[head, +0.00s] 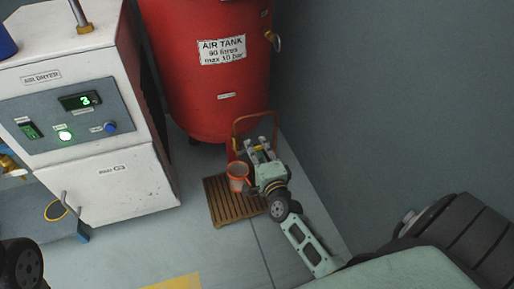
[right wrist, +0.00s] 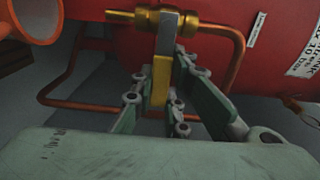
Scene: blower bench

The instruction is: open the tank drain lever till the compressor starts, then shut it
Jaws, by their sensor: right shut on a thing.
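The red air tank (head: 205,85) stands at the back. In the right wrist view a brass drain valve (right wrist: 147,17) sits on a copper pipe against the tank (right wrist: 100,80). Its drain lever (right wrist: 160,82), grey above and yellow below, points down the picture between my fingers. My right gripper (right wrist: 162,70) is shut on this lever. In the head view my right gripper (head: 260,149) is low in front of the tank and hides most of the valve. My left gripper is out of view.
An orange bucket (head: 237,170) stands left of my right gripper on a slatted wooden mat (head: 225,212). A copper pipe loop (head: 236,126) is close behind. The white air dryer (head: 105,182) stands left, its green lamp lit. A grey wall (head: 400,100) is right.

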